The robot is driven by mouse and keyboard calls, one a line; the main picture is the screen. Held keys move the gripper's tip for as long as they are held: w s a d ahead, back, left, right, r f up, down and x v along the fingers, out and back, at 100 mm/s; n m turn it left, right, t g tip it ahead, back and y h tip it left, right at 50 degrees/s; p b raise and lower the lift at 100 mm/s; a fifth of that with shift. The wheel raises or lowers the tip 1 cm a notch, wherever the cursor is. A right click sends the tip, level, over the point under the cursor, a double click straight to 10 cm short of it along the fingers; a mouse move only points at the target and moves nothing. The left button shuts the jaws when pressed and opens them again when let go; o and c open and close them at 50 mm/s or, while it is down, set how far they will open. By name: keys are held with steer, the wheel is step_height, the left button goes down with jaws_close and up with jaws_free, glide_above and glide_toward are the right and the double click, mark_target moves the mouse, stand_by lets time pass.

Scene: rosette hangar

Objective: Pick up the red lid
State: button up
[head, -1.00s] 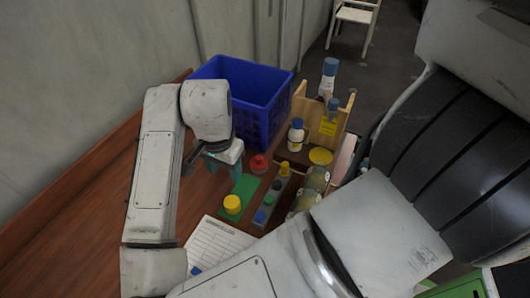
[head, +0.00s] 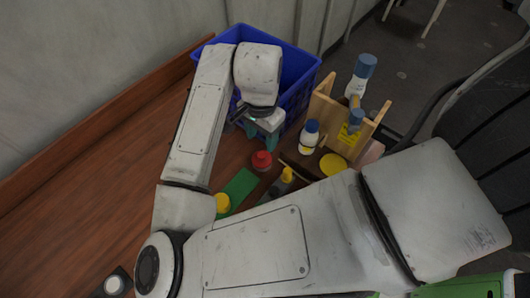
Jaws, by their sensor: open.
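The red lid (head: 262,160) is a small round red piece on the wooden table, in the middle of the head view. It lies just beyond the green mat (head: 240,186). My gripper (head: 255,130) is above and behind the lid, close to the front of the blue crate. Its jaws are open with nothing seen between them. A teal finger side shows, and my wrist hides part of the jaws. The gripper appears apart from the lid.
The blue crate (head: 297,72) stands behind my gripper. A white bottle with a blue cap (head: 309,136) and a wooden rack (head: 350,118) stand to the right. A yellow disc (head: 332,164) and a yellow-capped bottle (head: 286,176) are near the lid. The table's left side is mostly clear.

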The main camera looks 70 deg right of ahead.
mark_target(262, 155)
steer(key=shift+f+p, duration=0.75)
steer(key=shift+f, duration=3.25)
steer(key=shift+c, duration=0.3)
jaws_close()
